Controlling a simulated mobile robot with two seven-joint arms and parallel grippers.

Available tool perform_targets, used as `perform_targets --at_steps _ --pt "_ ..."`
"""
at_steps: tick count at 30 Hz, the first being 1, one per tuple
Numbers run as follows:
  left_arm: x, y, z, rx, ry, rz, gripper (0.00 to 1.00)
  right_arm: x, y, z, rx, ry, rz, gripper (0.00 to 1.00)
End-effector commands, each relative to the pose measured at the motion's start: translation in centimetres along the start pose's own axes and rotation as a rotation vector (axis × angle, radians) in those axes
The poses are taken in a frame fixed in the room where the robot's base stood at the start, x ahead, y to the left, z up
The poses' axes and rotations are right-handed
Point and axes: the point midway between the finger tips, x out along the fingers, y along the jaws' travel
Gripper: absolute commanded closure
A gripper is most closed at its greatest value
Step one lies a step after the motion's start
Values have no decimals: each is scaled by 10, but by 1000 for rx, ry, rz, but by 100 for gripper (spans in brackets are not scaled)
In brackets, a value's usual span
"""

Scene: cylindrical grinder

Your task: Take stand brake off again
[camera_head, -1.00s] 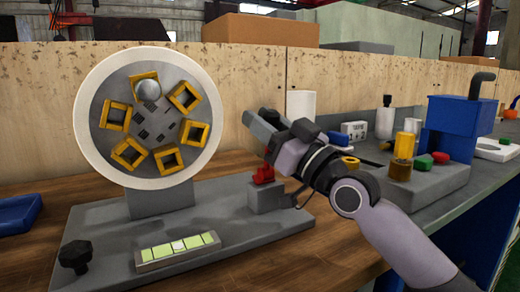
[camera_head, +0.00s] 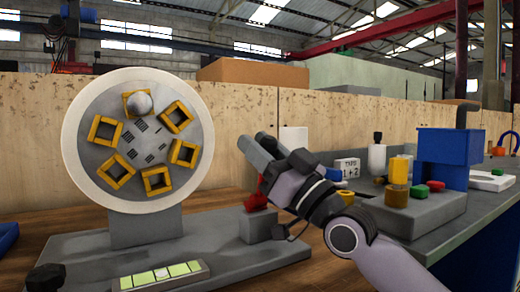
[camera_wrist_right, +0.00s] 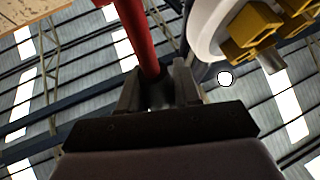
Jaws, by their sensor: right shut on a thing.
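The stand (camera_head: 90,250) has a grey base plate on the wooden bench, carrying a large white-rimmed disc (camera_head: 80,175) with several yellow square frames. A silver ball (camera_head: 139,103) sits in the top frame. A red brake lever (camera_head: 257,196) rises from a small grey block (camera_head: 261,227) at the base's right. My right gripper (camera_head: 262,148) is at the lever's upper part, mostly covering it. In the right wrist view the red lever bar (camera_wrist_right: 139,35) runs between the fingers of the gripper (camera_wrist_right: 160,92), which is shut on it. My left gripper is out of view.
A level strip (camera_head: 161,275) with yellow-green fields and a black knob (camera_head: 45,278) are on the base's front. At right are a grey block with coloured buttons (camera_head: 420,191), a blue box (camera_head: 443,146) and a white bottle (camera_head: 376,156). A wooden panel stands behind.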

Motion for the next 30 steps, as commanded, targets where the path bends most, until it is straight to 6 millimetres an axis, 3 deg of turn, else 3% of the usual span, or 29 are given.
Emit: perform_targets --at_steps 2,3,5,17,20,30 --pt "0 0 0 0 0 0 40 0 0 1 1 -2 0 100" --pt "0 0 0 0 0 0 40 0 0 1 1 -2 0 61" --pt "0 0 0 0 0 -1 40 0 0 0 1 -2 0 47" --pt "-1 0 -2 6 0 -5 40 -5 1 0 0 -2 1 47" --pt "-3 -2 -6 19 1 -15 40 -15 1 -1 2 -2 1 47" --pt "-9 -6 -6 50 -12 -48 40 -61 4 -33 -1 -1 1 47"
